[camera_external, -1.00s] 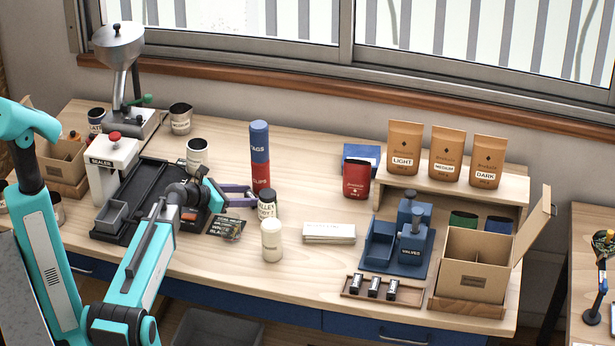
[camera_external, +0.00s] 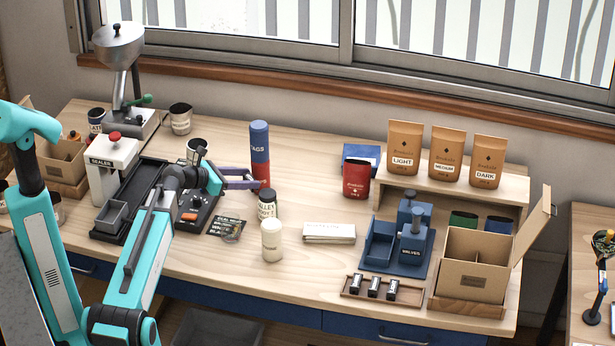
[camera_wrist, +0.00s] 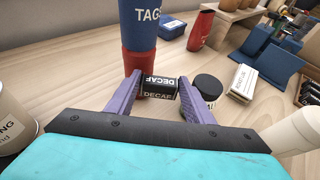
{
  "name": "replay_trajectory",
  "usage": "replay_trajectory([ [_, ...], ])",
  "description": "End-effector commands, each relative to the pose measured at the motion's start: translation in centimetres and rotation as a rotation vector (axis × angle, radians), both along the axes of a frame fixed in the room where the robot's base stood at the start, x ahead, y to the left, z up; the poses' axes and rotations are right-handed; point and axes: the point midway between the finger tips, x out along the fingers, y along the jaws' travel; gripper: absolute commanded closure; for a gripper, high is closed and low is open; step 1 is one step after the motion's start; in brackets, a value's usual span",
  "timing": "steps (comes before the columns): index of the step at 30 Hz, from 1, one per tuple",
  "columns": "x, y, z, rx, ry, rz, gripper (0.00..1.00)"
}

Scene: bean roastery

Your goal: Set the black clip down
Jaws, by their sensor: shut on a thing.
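The black clip (camera_wrist: 160,88), a small block with white "DECAF" lettering, is between the two purple fingers of my gripper (camera_wrist: 160,84) in the wrist view. The gripper is shut on it. In the external view my gripper (camera_external: 242,179) is above the bench, just left of and in front of the blue and red column. The clip is too small and covered to make out clearly there. A dark printed card (camera_external: 228,227) lies on the bench below and in front of the gripper.
The blue and red column (camera_external: 260,150) stands close behind the fingers. A dark lidded jar (camera_external: 267,205) and a cream cylinder (camera_external: 271,240) stand to the right. A white box (camera_external: 329,232) lies further right. Bare bench (camera_external: 310,190) shows between the column and the red canister (camera_external: 356,178).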

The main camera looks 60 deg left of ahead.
Motion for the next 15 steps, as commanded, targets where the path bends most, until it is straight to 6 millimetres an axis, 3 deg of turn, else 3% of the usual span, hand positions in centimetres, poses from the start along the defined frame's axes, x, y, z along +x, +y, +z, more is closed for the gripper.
replay_trajectory([
  [15,0.1,0.1,8.3,0.003,-0.002,0.0,0.76],
])
